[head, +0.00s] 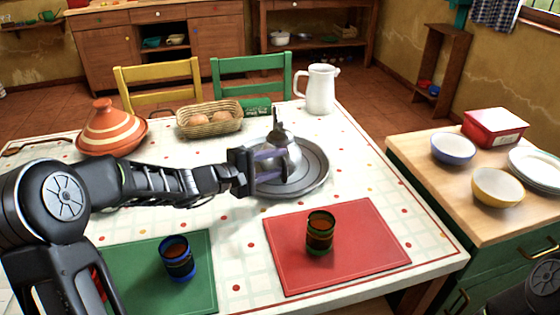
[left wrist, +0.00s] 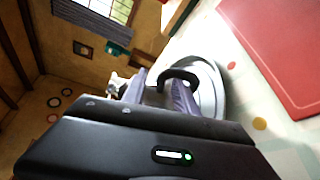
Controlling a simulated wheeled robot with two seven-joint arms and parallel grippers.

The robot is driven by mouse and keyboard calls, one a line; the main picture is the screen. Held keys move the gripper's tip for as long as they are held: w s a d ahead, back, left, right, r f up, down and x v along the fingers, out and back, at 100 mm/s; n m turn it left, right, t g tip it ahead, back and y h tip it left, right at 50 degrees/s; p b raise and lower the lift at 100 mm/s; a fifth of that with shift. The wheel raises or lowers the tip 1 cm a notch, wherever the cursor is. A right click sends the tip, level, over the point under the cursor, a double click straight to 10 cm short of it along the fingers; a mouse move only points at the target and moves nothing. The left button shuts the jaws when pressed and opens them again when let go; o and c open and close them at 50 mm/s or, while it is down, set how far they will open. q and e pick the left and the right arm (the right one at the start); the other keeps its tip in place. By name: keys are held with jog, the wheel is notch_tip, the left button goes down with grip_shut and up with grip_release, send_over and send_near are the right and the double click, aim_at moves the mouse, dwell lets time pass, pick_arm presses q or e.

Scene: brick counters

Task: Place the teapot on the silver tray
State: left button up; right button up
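The silver teapot (head: 294,158) with a dark handle appears in the head view over the round silver tray (head: 318,181) on the table, seemingly resting on it. The tray's rim (left wrist: 216,88) shows behind. The fingers hide part of the teapot. My right gripper is out of view.
A bread basket (head: 210,119), a tagine (head: 110,130) and a white pitcher (head: 320,90) stand at the back. Cups stand on the red mat (head: 365,240) and green mat (head: 130,270) in front. A side counter (head: 425,155) holds bowls.

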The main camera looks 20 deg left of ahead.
pick_arm(q)
jog(key=v, duration=1)
jog(key=shift+s+a, duration=0.2)
jog(key=shift+s, duration=0.1)
jog(key=shift+r, duration=0.1)
